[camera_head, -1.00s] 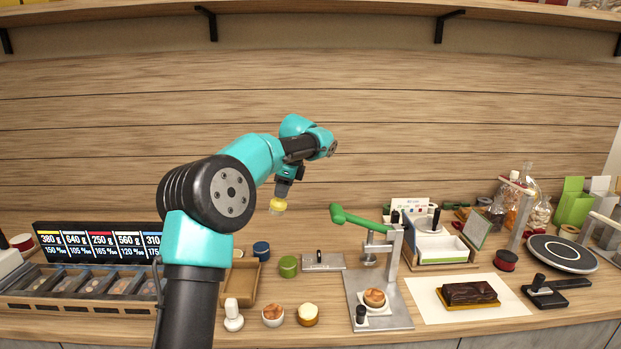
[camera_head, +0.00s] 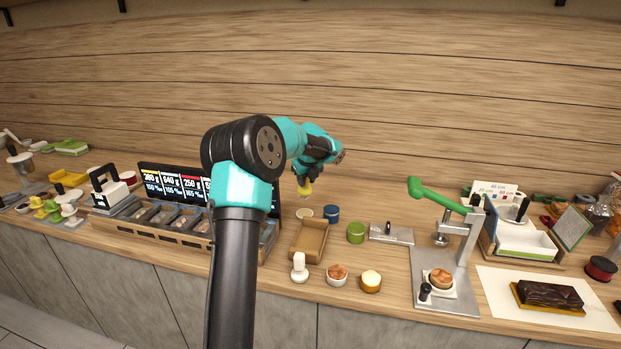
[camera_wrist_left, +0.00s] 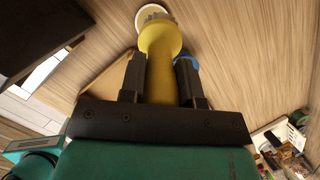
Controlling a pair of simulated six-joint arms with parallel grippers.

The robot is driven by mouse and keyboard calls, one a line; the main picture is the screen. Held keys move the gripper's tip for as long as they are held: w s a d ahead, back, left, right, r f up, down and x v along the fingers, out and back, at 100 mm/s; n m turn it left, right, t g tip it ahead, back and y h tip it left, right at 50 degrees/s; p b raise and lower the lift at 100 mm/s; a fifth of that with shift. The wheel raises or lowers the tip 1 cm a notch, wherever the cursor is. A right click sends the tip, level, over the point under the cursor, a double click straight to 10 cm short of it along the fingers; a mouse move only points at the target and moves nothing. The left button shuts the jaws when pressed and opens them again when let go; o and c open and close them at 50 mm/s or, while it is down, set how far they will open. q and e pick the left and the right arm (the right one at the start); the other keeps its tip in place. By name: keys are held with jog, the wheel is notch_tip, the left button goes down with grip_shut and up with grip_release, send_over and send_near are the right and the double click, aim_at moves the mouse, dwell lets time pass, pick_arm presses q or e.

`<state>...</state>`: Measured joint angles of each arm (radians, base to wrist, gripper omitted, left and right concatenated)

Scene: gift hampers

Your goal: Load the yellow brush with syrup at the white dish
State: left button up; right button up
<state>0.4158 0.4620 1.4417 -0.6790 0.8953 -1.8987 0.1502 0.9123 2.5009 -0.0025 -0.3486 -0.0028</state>
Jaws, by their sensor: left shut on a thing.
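My left gripper (camera_wrist_left: 160,85) is shut on the yellow brush (camera_wrist_left: 160,45), holding it by the handle. In the head view the brush (camera_head: 305,188) hangs head down from my left gripper (camera_head: 308,174), above the back of the counter. The white dish (camera_head: 304,213) is a small round dish on the counter, just below the brush in that view. In the left wrist view, the dish's pale rim (camera_wrist_left: 141,18) shows behind the bristles, which cover much of it. Whether bristles and dish touch is hard to tell; the head view shows a gap. My right gripper is out of view.
A blue jar (camera_head: 331,214) stands close right of the dish, and a green jar (camera_head: 356,233) further right. A shallow wooden tray (camera_head: 294,241) lies in front. A compartment box with price signs (camera_head: 166,238) is to the left. A green-handled press (camera_head: 455,260) stands right.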

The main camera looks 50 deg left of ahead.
aim_at(306, 196)
pick_arm(q)
jog(key=shift+f, duration=0.15)
jog(key=shift+f, duration=2.85)
jog(key=shift+f, duration=0.8)
dwell(0.8)
jog(key=shift+r, duration=3.6)
jog(key=shift+d, duration=0.1)
